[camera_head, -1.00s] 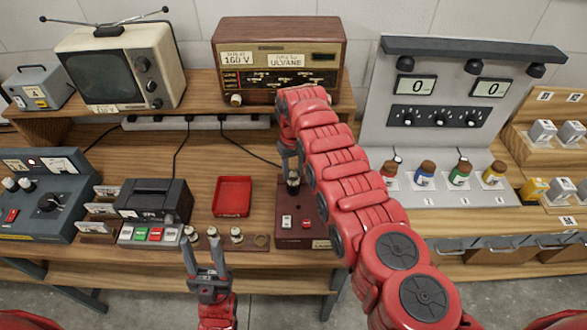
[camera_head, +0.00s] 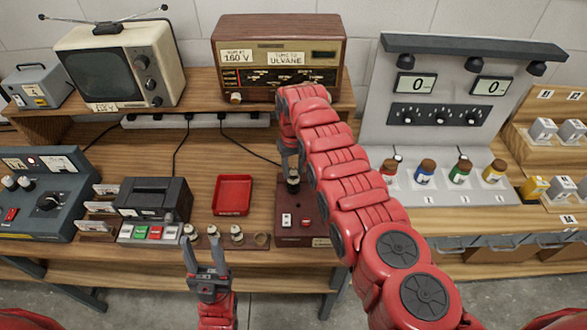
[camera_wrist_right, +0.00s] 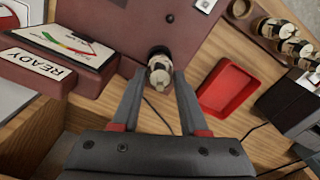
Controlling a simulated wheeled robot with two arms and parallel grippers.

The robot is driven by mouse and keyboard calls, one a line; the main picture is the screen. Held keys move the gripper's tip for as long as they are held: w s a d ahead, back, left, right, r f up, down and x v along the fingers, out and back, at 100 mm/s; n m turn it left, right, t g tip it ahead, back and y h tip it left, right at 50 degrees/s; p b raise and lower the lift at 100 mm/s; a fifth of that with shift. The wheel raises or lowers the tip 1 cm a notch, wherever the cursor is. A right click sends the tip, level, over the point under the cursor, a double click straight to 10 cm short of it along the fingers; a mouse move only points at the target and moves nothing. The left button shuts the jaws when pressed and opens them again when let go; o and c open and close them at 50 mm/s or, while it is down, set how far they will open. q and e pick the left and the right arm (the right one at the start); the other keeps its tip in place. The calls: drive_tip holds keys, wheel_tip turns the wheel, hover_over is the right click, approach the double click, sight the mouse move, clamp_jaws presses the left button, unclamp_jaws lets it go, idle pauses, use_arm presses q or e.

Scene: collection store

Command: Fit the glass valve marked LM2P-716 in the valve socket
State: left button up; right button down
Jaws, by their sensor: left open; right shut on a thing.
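My right gripper (camera_wrist_right: 152,80) is shut on a small glass valve (camera_wrist_right: 159,76), held by its sides. The valve's far end is at the dark round valve socket (camera_wrist_right: 159,52) on the dark red tester box (camera_head: 300,237); I cannot tell how deep it sits. In the head view my right arm partly covers the right gripper (camera_head: 290,160), above the socket end of the box. No marking on the held valve is readable. My left gripper (camera_head: 205,243) is open and empty at the front of the valve rack (camera_head: 250,246).
Several valves, one of them (camera_head: 236,232), stand in the rack, with an empty ring (camera_head: 261,239) at its right end. A red tray (camera_head: 232,196) lies behind the rack. A dark device (camera_head: 153,200) stands left, and a radio (camera_head: 278,60) on the shelf behind.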

drive_tip(key=shift+f+b, duration=0.6)
drive_tip(key=shift+f, duration=0.05)
drive_tip(key=c, duration=0.7)
unclamp_jaws()
drive_tip(key=shift+r, duration=0.1)
wheel_tip(320, 180, up, 3)
drive_tip(key=p, duration=0.2)
drive_tip(key=shift+p, duration=0.4)
drive_tip(key=shift+r+p, duration=0.65)
drive_tip(key=shift+r, duration=0.75)
wheel_tip(320, 180, up, 2)
drive_tip(key=shift+r, duration=1.55)
